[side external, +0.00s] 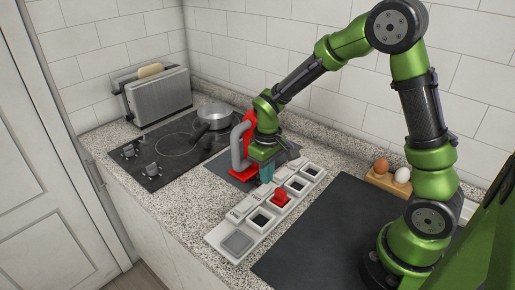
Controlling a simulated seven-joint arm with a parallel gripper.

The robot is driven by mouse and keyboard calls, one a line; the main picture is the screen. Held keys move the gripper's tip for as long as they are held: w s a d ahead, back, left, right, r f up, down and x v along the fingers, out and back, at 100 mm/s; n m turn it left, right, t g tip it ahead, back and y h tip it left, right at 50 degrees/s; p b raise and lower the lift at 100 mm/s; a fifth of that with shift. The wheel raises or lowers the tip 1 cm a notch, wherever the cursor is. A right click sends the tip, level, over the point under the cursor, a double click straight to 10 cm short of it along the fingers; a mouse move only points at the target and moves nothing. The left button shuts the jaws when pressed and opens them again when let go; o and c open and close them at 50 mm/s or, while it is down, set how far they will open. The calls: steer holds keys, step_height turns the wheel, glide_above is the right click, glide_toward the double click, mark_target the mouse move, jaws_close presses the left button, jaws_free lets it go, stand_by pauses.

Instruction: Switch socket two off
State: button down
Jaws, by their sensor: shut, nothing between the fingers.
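A pale power strip (253,228) lies diagonally on the counter, with a row of square sockets and small switches (239,211) along its left side. A red plug or block (281,199) sits in a middle socket. No socket numbers are readable, and the switch positions are too small to tell. My gripper (266,178) points down near the switch side, towards the far half of the strip. Its fingers are shut and hold nothing. It hides part of the strip, and I cannot tell whether it touches a switch.
A red object with a thick grey curved part (239,146) stands close behind my gripper. Eggs (402,175) sit in a wooden holder at right. A dark mat (318,240) lies clear in front.

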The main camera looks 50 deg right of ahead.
mark_target(267, 188)
steer(key=shift+f, duration=1.1)
stand_by(0.7)
steer(key=shift+r, duration=3.55)
steer(key=shift+s+a+f+m, duration=0.1)
steer(key=shift+s+f+m, duration=0.15)
steer(key=shift+m, duration=0.05)
steer(key=s+a+r+m+t+y, duration=0.2)
steer(key=s+r+t, duration=0.5)
steer(key=s+r, duration=0.6)
steer(key=shift+s+a+r+m, duration=0.3)
steer(key=shift+a+r+m, duration=0.25)
steer(key=shift+r+m, duration=0.2)
